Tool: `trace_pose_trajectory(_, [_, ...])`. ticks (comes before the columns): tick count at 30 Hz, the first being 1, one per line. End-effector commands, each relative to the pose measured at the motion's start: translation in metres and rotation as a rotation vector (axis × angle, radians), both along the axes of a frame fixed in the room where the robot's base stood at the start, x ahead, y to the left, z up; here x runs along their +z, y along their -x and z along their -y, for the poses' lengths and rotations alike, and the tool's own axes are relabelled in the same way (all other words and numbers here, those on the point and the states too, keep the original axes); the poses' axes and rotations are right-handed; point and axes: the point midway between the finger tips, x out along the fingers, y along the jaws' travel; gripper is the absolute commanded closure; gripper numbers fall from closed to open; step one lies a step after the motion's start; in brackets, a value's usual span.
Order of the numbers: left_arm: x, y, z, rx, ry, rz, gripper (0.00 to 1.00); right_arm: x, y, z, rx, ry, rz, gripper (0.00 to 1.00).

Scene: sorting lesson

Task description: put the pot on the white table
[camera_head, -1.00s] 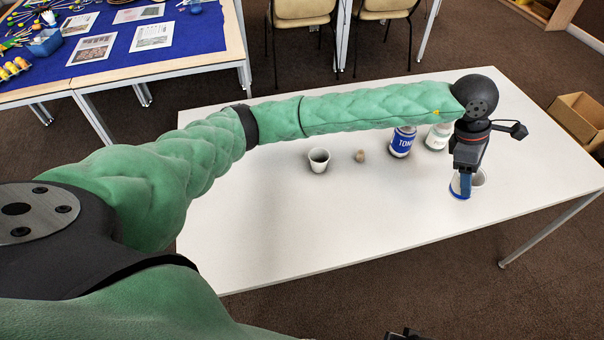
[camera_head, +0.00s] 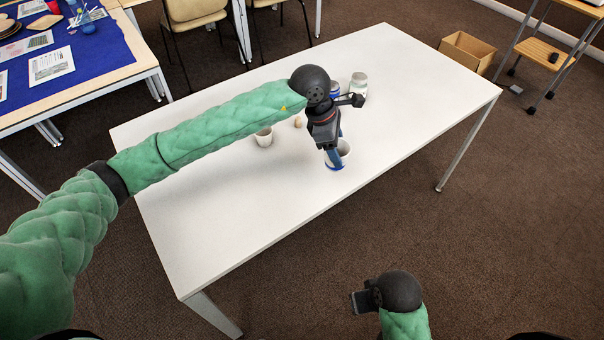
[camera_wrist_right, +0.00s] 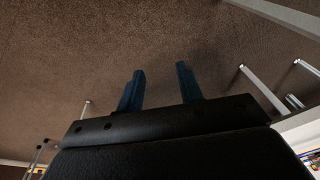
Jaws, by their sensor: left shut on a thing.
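The pot (camera_head: 346,152), white inside with blue on its outside, is at the front part of the white table (camera_head: 215,215). My left gripper (camera_head: 334,157) is shut on its near left wall, pointing down from above. The pot looks upright; whether its base touches the table top I cannot tell. My right gripper (camera_head: 358,301) is low in front of the table, off its edge. In the right wrist view its two blue fingers (camera_wrist_right: 159,88) stand apart with nothing between them.
On the table behind the pot stand a white cup (camera_head: 264,138), a small brown thing (camera_head: 297,122), a blue-labelled can (camera_head: 335,89) and a pale can (camera_head: 359,82). The table's right part is clear. A cardboard box (camera_head: 467,53) is on the floor beyond.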

Motion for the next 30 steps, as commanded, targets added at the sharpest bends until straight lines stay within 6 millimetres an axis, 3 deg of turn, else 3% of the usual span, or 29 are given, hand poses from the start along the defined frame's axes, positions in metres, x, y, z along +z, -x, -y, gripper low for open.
trace_pose_trajectory(4, [-0.009, 0.002, -0.019, 0.001, 0.000, -0.002, 0.59, 0.012, 0.004, 0.008, -0.009, 0.017, -0.022, 0.64])
trace_pose_trajectory(21, [-0.046, 0.010, -0.080, 0.003, 0.000, -0.001, 0.59, -0.091, -0.018, 0.003, -0.007, 0.031, -0.030, 0.64])
trace_pose_trajectory(30, [-0.059, 0.010, -0.085, 0.001, 0.000, 0.000, 0.59, -0.116, -0.020, 0.004, -0.007, 0.034, -0.029, 0.64])
